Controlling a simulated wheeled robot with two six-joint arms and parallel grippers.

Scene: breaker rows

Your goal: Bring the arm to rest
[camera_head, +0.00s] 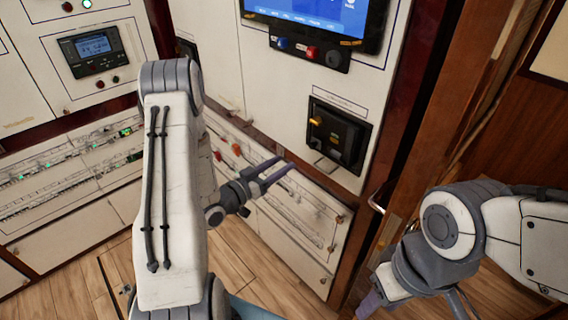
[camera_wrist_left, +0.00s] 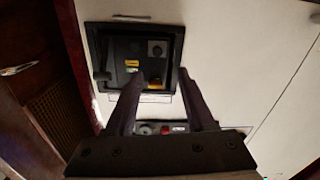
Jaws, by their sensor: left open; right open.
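My left arm reaches in from the left in the head view. Its gripper (camera_head: 280,172) is open and empty, in front of the white cabinet wall and left of a black recessed breaker box. In the left wrist view my left gripper (camera_wrist_left: 168,88) shows two dark fingers spread apart, with the black breaker box (camera_wrist_left: 133,58) beyond them. Nothing is between the fingers. My right arm is at the right of the head view, bent downward. My right gripper (camera_head: 418,306) is low at the bottom edge, partly cut off, and seems empty.
The breaker box (camera_head: 338,137) has a yellow label. A blue screen (camera_head: 305,14) with a button strip (camera_head: 308,54) is above it. Breaker rows (camera_head: 70,178) run along the lower left panels. A wooden door frame (camera_head: 440,110) stands near my right arm. The wooden floor is clear.

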